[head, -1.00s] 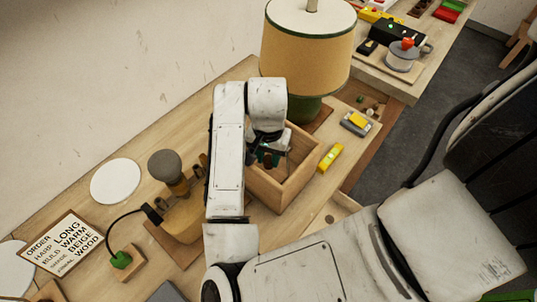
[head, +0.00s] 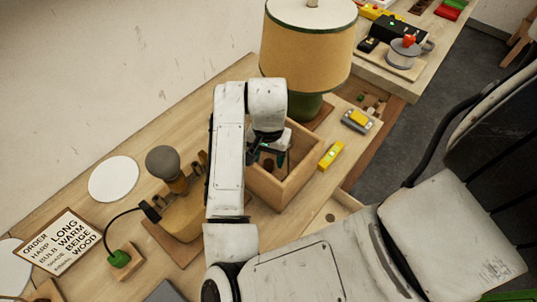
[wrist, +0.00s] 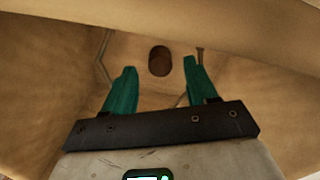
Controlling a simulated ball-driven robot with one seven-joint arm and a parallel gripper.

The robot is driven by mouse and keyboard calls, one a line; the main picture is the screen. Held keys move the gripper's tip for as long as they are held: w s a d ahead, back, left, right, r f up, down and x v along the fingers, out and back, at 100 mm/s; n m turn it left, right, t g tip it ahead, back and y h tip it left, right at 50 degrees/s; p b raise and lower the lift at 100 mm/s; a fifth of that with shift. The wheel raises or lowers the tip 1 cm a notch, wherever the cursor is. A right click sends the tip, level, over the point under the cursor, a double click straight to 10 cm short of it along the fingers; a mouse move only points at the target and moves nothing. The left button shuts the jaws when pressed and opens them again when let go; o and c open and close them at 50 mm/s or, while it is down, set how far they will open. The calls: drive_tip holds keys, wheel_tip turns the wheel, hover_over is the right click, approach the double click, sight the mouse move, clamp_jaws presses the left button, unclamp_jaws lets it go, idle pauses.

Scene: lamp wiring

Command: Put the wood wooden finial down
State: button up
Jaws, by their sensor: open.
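The wood wooden finial (wrist: 159,61), a small dark brown piece, lies on the floor of the open wooden box in the wrist view. My gripper (head: 268,157) is over and partly inside the box (head: 286,193) in the head view. Its two green fingers (wrist: 158,82) are spread apart in the wrist view, with nothing held between them. The finial shows just beyond the fingertips, apart from both. I cannot make the finial out clearly in the head view.
Thin metal pieces (wrist: 200,65) lie in the box, whose walls surround my fingers. A lamp with a beige shade (head: 306,48) stands behind it. A yellow level (head: 331,155) lies to the right. A lamp fixture (head: 178,200) and order card (head: 57,241) are left.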

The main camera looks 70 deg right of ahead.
sight(269, 163)
drive_tip(key=shift+r, duration=0.1)
wheel_tip(269, 163, up, 13)
drive_tip(key=p, duration=0.3)
idle(0.7)
